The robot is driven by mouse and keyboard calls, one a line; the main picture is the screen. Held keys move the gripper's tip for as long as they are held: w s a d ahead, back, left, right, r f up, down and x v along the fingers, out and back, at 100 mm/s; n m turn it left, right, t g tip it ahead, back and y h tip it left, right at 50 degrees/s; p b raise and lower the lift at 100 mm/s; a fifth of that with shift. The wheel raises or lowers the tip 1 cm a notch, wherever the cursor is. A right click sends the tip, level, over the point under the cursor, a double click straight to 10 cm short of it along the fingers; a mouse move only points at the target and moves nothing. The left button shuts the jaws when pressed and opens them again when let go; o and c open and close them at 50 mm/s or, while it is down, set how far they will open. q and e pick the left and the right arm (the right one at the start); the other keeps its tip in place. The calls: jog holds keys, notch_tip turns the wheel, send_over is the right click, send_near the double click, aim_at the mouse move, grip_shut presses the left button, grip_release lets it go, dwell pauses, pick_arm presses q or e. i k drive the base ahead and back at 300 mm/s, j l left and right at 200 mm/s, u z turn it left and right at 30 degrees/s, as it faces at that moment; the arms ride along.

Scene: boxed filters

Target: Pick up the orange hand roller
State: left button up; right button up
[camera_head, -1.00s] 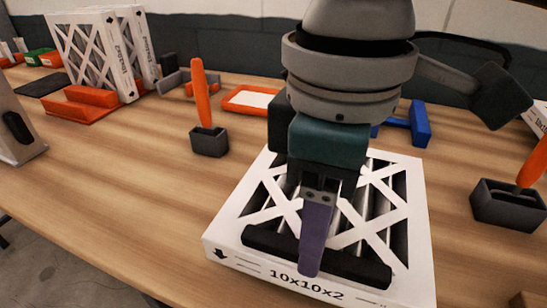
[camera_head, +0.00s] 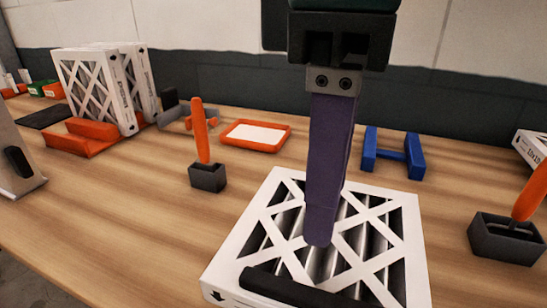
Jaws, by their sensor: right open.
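An orange-handled tool (camera_head: 200,132) stands upright in a small dark grey holder (camera_head: 208,177) left of centre. A second orange-handled tool (camera_head: 532,192) leans in a larger grey holder (camera_head: 505,240) at the right edge. I cannot tell which is the hand roller; their lower ends are hidden in the holders. My right gripper (camera_head: 318,240) points down over the white boxed filter (camera_head: 225,270), with one purple finger showing and the other hidden. It is open, holds nothing visible, and is apart from both orange tools. My left gripper is out of view.
A black bar (camera_head: 290,285) lies across the filter's near side. Behind are an orange tray (camera_head: 257,145) with a white sheet and a blue bracket (camera_head: 392,157). Upright filters (camera_head: 95,85) and an orange stand (camera_head: 80,140) are at left. Bare wood lies left of the filter.

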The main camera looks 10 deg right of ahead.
aim_at(535, 190)
jog(key=z, duration=1.75)
